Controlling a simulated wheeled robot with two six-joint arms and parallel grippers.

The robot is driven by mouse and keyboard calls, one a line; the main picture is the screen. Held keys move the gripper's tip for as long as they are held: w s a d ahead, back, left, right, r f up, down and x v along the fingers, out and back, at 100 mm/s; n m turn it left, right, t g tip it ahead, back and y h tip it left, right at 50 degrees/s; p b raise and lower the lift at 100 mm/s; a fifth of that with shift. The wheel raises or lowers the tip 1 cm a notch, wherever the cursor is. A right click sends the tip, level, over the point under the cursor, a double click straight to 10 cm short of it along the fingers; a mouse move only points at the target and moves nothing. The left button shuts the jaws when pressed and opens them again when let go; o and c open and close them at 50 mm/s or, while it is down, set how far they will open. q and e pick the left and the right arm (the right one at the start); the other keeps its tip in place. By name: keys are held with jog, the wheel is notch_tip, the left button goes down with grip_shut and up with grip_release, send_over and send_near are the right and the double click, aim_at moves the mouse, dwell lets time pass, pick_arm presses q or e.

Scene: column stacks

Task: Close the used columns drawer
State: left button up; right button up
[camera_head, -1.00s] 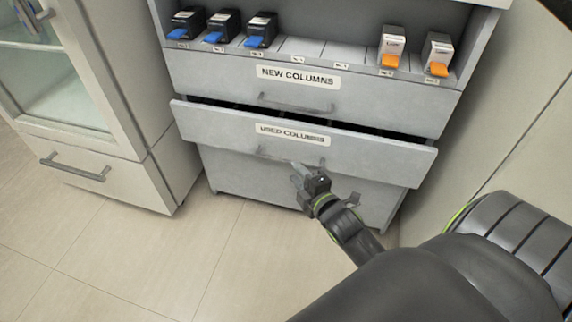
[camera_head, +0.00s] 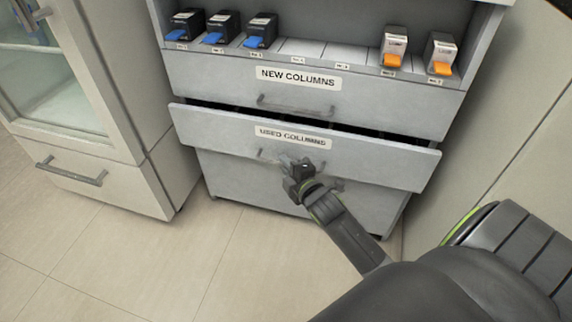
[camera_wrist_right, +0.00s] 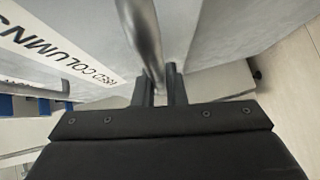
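The used columns drawer (camera_head: 220,128) is a grey drawer with a "USED COLUMNS" label (camera_head: 293,137). It stands partly pulled out, with a dark gap above its front. My right gripper (camera_head: 298,168) is at its bar handle (camera_head: 262,154), hiding most of it. In the right wrist view, the metal handle bar (camera_wrist_right: 146,40) runs between the two dark fingers of my right gripper (camera_wrist_right: 160,88), which sit close on both sides of it. The drawer label (camera_wrist_right: 70,62) shows there at the left. My left gripper is not in view.
The new columns drawer (camera_head: 210,80) above is shut. On the shelf over it stand several dark boxes with blue tabs (camera_head: 261,30) and two white boxes with orange tabs (camera_head: 440,53). A glass-door cabinet (camera_head: 110,185) stands left. The floor (camera_head: 150,255) in front is clear.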

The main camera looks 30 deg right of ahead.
aim_at(292, 156)
grip_shut()
jog(key=w+d, duration=0.2)
jog(key=shift+w+d+p, duration=0.2)
jog(key=shift+d+p, duration=0.2)
jog(key=shift+w+d, duration=0.15)
jog(key=shift+d, duration=0.05)
jog(key=shift+r, duration=0.1)
jog(key=o, duration=0.5)
grip_release()
jog(key=shift+w, duration=0.1)
